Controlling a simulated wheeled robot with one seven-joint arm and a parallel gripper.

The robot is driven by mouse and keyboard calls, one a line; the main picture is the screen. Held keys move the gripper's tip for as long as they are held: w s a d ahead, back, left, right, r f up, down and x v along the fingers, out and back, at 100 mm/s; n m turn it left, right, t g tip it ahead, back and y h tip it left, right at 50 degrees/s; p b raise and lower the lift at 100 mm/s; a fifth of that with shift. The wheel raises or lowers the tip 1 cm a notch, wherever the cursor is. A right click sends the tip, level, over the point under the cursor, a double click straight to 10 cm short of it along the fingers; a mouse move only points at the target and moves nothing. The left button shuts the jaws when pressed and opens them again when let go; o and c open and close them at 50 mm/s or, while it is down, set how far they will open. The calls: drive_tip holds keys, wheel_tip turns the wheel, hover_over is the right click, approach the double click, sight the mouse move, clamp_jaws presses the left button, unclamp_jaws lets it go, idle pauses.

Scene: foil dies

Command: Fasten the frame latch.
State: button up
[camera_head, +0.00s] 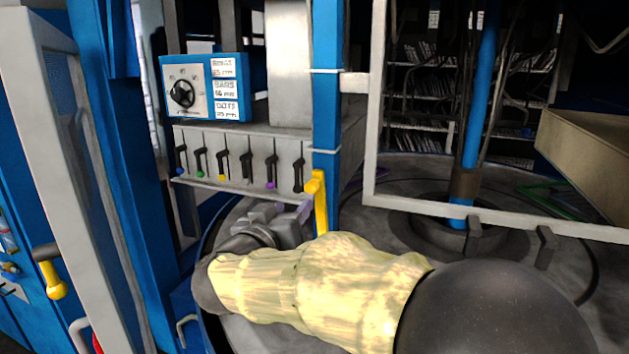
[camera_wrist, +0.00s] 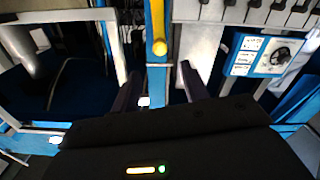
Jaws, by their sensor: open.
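The yellow latch handle (camera_head: 320,205) is on the blue post (camera_head: 328,110) beside the white frame (camera_head: 375,120), and hangs down along it. In the wrist view the yellow handle (camera_wrist: 158,25) runs down from the top edge to a rounded end, ahead of the fingers. My gripper (camera_head: 300,213) is just left of the handle in the head view. In the wrist view my gripper (camera_wrist: 160,82) has its two dark fingers apart, with the blue post showing between them and nothing held. I cannot tell whether a finger touches the handle. My forearm hides the area below.
A blue box with a dial (camera_head: 183,93) sits above a grey panel of several small levers (camera_head: 240,165), close left of the post. A yellow-handled lever (camera_head: 52,277) is at far left. A tan tray (camera_head: 590,150) is at right.

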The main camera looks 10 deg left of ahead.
sight(315, 179)
drive_tip(key=w+p, duration=0.1)
drive_tip(key=w, duration=0.3)
drive_tip(key=w+d+p, duration=0.1)
drive_tip(key=w, duration=0.4)
drive_tip(key=w+d+p, duration=0.1)
drive_tip(key=w, duration=0.3)
drive_tip(key=shift+w, duration=0.25)
clamp_jaws()
